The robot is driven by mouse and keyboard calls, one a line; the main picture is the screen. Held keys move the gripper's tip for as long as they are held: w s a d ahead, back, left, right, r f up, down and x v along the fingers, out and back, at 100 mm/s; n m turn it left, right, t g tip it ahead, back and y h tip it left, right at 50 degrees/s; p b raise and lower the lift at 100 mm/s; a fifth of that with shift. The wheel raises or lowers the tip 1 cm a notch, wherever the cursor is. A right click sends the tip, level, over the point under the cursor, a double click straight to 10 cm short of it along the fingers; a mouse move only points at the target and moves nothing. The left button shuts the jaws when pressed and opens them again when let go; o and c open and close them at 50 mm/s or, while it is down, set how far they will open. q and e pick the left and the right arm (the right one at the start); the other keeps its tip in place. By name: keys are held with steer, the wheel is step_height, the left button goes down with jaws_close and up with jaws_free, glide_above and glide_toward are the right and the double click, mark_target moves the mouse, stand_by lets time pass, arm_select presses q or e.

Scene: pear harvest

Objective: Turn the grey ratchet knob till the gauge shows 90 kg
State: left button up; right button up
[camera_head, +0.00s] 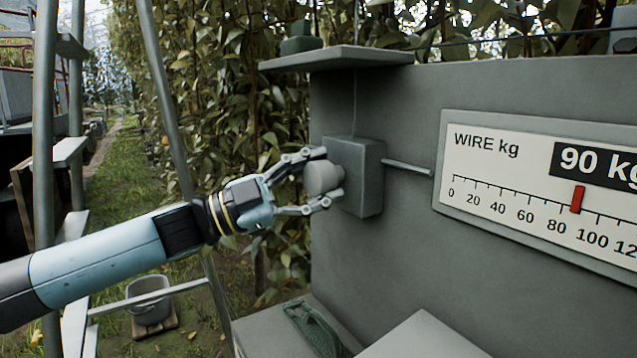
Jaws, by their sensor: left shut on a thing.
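The grey ratchet knob (320,178) sticks out from a grey box (367,180) on a grey upright panel. My left gripper (327,177) is shut on the knob, one finger above it and one below. The gauge (540,190), marked WIRE kg, is on the panel to the right. Its dark readout (597,165) shows 90 kg, cut off at the picture's edge. Its red pointer (577,199) stands between 80 and 100. My right gripper is not in view.
A grey shelf (335,58) juts out above the knob box. A thin rod (407,167) joins the box to the gauge. A ladder (45,150) stands at the left, with a metal bucket (148,300) on the ground. Leafy trees are behind.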

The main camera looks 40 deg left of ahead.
arm_select(q)
steer(key=shift+m, duration=0.5)
steer(key=o, duration=1.2)
steer(key=v, duration=1.2)
steer(key=shift+a+r, duration=0.1)
